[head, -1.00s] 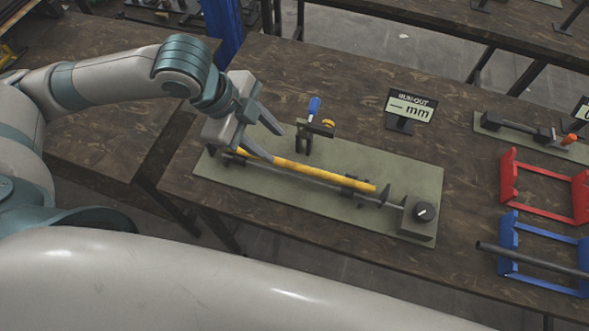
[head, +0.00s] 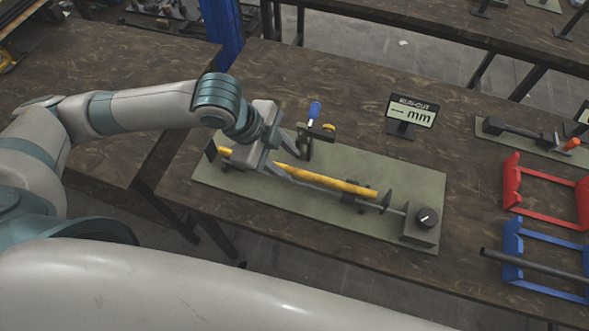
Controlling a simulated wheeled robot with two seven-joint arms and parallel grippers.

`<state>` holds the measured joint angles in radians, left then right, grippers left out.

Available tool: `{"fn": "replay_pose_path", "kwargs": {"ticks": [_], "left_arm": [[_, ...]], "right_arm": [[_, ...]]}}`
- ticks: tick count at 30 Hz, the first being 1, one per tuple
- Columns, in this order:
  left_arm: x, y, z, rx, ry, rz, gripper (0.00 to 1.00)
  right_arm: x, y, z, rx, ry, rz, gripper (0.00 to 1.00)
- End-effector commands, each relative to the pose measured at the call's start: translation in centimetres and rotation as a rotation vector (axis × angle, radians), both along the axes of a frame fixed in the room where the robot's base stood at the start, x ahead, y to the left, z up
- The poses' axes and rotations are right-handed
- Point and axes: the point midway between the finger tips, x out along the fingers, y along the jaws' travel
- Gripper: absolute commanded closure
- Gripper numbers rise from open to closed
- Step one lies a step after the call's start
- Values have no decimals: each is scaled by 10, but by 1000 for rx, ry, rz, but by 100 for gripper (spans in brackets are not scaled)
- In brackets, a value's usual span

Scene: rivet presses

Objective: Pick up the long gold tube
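The long gold tube (head: 335,183) lies along a run-out fixture on a grey-green base plate (head: 412,176), resting on small supports near both ends. My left gripper (head: 298,167) is over the left half of the tube with its two fingers apart. One finger is on the far side of the tube and the other looks close along its near side. I cannot tell whether either touches it. The gripper body hides part of the tube; its left end shows beyond. My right gripper is not in view.
A knobbed block (head: 425,222) is at the plate's right end. A mm display (head: 409,112) stands behind. A red rack (head: 541,190) and a blue rack (head: 514,246) with a dark rod stand at right.

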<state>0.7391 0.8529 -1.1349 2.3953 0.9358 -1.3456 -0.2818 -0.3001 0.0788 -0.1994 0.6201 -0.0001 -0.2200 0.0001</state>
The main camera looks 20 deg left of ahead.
Motion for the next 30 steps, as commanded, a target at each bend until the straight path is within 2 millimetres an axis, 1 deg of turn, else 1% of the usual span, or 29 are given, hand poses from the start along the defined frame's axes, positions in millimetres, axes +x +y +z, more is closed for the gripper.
{"fn": "replay_pose_path", "kwargs": {"ticks": [5, 10, 12, 15, 19, 30], "left_arm": [[2, -3, -9, 1, 4, 1, 61], [7, -8, -28, 1, 4, 1, 61], [9, -11, -36, 0, 4, 1, 61], [11, -15, -44, -1, 1, 0, 61], [12, -16, -48, -1, 0, 0, 61], [12, -15, -48, 0, 0, 0, 61]], "right_arm": [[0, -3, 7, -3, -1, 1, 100], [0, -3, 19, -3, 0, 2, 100], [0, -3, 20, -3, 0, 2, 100], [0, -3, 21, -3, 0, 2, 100], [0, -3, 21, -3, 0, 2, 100], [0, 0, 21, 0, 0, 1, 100]]}}
